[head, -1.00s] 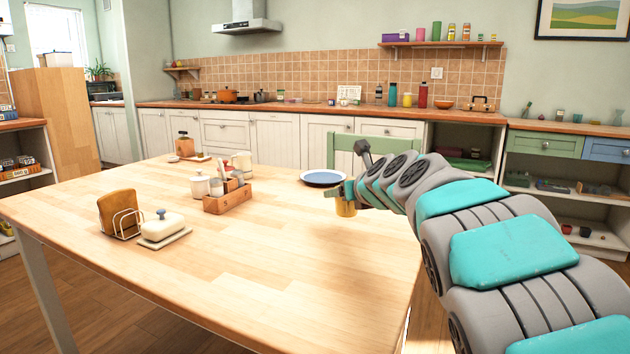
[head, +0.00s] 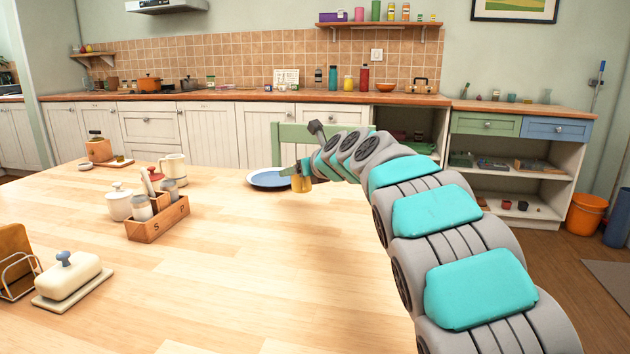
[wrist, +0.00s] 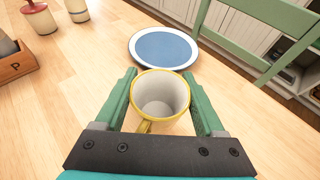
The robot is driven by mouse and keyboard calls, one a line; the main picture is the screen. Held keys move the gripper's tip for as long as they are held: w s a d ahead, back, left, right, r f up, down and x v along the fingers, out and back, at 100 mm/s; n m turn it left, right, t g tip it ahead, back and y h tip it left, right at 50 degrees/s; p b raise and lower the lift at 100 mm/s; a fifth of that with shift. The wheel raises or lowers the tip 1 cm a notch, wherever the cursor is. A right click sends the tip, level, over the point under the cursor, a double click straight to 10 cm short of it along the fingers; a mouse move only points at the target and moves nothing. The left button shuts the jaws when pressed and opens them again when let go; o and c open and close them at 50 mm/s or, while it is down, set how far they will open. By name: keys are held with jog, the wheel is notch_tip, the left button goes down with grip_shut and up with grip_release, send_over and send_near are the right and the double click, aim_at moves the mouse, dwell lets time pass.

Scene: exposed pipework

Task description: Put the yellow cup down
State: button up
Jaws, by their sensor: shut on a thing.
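The yellow cup (wrist: 160,97) is between the two green fingers of my gripper (wrist: 161,92) in the wrist view. It is upright, with a yellow rim, a white empty inside and its handle toward my wrist. In the head view the cup (head: 301,184) shows small at the end of my arm, partly covered by my gripper (head: 299,172), near the table's far edge. My gripper is shut on the cup. I cannot tell whether the cup's base touches the table (head: 240,260).
A blue plate with a white rim (head: 270,179) lies just beyond the cup. A green chair (head: 290,136) stands behind the table edge. A wooden caddy (head: 158,219), a butter dish (head: 68,276) and a cream mug (head: 174,168) stand to the left. The table's middle is clear.

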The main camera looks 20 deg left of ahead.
jog(key=w+d, duration=0.1)
jog(key=w, duration=0.1)
jog(key=w+d, duration=0.1)
jog(key=w, duration=0.1)
jog(key=w+d, duration=0.1)
jog(key=w, duration=0.1)
jog(key=shift+w+d+f+p, duration=0.25)
jog(key=shift+w+f+p, duration=0.05)
jog(key=shift+w+f, duration=0.1)
notch_tip(320, 180, down, 2)
jog(key=shift+w+d+f+b, duration=0.1)
jog(key=shift+f+b, duration=0.15)
jog(key=shift+b, duration=0.5)
jog(key=shift+f, duration=0.45)
jog(key=shift+f, duration=0.1)
jog(key=o, duration=1.4)
jog(key=shift+o, duration=0.2)
jog(key=b+v, duration=0.1)
jog(key=v, duration=1.1)
jog(key=shift+b, duration=0.3)
